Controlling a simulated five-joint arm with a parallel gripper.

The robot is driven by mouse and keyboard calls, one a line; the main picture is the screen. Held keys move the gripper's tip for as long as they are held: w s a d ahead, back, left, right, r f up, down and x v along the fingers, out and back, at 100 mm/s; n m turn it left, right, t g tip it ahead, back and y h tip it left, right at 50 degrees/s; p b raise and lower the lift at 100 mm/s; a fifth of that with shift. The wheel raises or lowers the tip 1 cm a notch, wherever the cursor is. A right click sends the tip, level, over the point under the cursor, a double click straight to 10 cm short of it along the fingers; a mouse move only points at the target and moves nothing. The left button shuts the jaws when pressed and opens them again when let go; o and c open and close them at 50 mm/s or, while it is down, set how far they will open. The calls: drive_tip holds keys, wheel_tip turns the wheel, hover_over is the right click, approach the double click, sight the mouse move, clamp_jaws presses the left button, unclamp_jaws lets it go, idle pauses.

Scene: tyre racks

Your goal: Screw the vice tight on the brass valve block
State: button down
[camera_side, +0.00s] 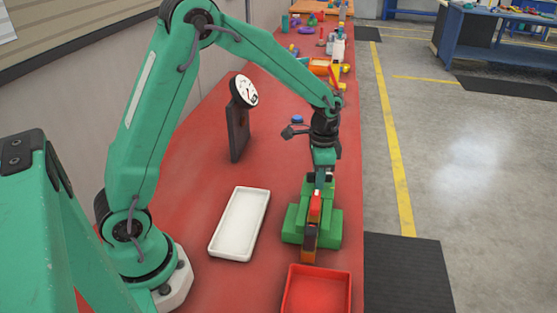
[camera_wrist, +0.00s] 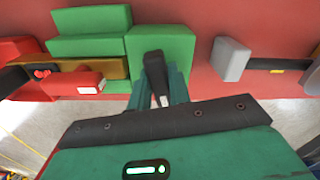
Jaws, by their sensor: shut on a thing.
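The green vice (camera_side: 293,225) stands near the bench's right edge, and its green blocks (camera_wrist: 90,22) show in the wrist view. A brass-brown block (camera_side: 309,238), which looks like the brass valve block, is at its near side; it also shows in the wrist view (camera_wrist: 112,68) beside the green blocks. A red part (camera_side: 315,203) lies against it. My gripper (camera_side: 318,183) reaches down over the vice. In the wrist view my gripper (camera_wrist: 162,92) is shut on a dark bar (camera_wrist: 153,63), apparently the vice handle, in front of a green block. The fingers partly hide it.
A red tray (camera_side: 290,298) stands just in front of the vice. A white tray (camera_side: 212,245) lies to the left, with a dial gauge (camera_side: 245,92) on a dark stand behind it. A grey block (camera_wrist: 232,58) is to the right in the wrist view. Several items crowd the far bench.

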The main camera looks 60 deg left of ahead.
drive_tip(key=shift+m, duration=0.8)
drive_tip(key=c, duration=1.2)
unclamp_jaws()
drive_tip(key=shift+r, duration=0.25)
drive_tip(key=shift+r, duration=3.75)
